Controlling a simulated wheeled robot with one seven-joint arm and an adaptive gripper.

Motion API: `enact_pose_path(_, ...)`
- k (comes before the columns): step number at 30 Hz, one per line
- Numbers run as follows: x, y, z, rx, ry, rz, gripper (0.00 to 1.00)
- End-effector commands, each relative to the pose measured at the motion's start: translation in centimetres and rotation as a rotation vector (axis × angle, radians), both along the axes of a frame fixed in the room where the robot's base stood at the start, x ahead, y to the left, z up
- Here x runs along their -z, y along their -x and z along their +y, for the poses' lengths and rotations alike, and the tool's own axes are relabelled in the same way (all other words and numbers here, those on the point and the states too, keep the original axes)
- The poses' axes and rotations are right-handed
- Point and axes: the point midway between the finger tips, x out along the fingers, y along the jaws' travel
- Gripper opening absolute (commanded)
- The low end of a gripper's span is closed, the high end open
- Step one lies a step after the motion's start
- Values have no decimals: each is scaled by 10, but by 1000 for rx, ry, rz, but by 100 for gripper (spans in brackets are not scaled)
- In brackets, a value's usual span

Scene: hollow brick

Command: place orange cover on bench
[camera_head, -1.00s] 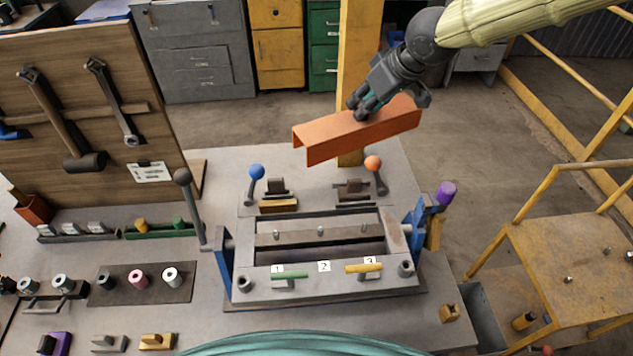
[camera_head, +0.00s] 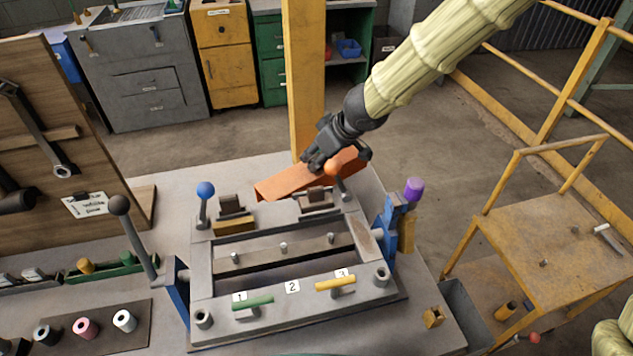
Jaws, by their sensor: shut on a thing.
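The orange cover (camera_head: 284,183), a long channel-shaped piece, is at the back of the grey bench (camera_head: 180,187), behind the metal fixture (camera_head: 222,285). My gripper (camera_head: 318,165) is shut on the cover near its middle, from above. The cover is low, at or just above the bench top; I cannot tell whether it touches. The fixture's back clamps and the orange-knobbed lever (camera_head: 333,169) hide part of its lower front side.
A blue-knobbed lever (camera_head: 205,190) and a purple-knobbed lever (camera_head: 413,188) stand up from the fixture. A yellow post (camera_head: 304,80) rises behind the bench. A tool board (camera_head: 50,150) stands at left, and a yellow platform (camera_head: 550,245) at right.

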Motion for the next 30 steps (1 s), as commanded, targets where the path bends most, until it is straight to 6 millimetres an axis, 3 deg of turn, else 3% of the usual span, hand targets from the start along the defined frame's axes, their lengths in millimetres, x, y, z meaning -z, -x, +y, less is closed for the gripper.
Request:
enact_pose_path(3,22,0,0,-1,3,0,0)
enact_pose_path(11,33,0,0,0,0,0,0)
enact_pose_path(21,67,0,0,-1,2,1,0)
enact_pose_path(30,71,0,0,1,0,0,0)
